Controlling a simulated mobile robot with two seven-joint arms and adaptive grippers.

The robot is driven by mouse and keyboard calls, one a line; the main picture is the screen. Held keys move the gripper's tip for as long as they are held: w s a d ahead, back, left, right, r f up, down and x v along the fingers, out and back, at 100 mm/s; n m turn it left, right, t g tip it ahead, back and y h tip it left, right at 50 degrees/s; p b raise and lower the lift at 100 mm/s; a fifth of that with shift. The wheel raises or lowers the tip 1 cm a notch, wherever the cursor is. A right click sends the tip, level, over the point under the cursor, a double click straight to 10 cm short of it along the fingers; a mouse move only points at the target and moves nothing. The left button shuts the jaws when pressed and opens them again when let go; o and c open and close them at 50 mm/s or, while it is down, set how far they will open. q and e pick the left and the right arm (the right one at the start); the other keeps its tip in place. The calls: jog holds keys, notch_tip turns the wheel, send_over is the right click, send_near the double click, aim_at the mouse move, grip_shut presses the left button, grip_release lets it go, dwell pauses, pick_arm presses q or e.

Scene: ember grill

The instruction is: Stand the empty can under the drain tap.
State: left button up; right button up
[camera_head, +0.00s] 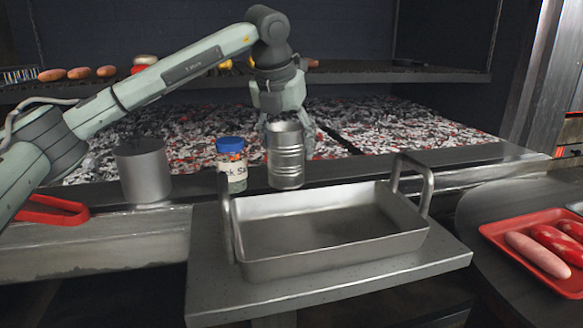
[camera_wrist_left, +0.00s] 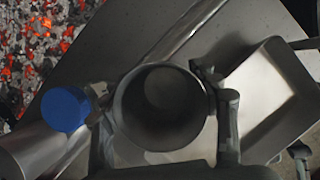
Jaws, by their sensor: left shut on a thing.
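A ribbed, open-topped metal can (camera_head: 286,165) is upright, behind the rear rim of the metal pan in the head view. My left gripper (camera_head: 288,124) comes down from above and is shut on the can near its top. In the left wrist view the can (camera_wrist_left: 162,108) shows its round open mouth and empty inside between the fingers. I cannot tell whether its base touches anything. No drain tap can be made out in either view. My right gripper is not in view.
A rectangular pan (camera_head: 330,262) with two raised handles stands on the metal shelf (camera_head: 440,262). A blue-lidded jar (camera_head: 231,168) and a metal cylinder (camera_head: 144,172) stand left of the can. Glowing coals (camera_head: 410,128) lie behind. A red sausage tray (camera_head: 500,236) is at right.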

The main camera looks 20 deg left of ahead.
aim_at(289, 163)
pick_arm(q)
jog(key=shift+f, duration=2)
jog(key=shift+f, duration=0.1)
jog(key=o, duration=1.2)
jog(key=shift+c, duration=0.2)
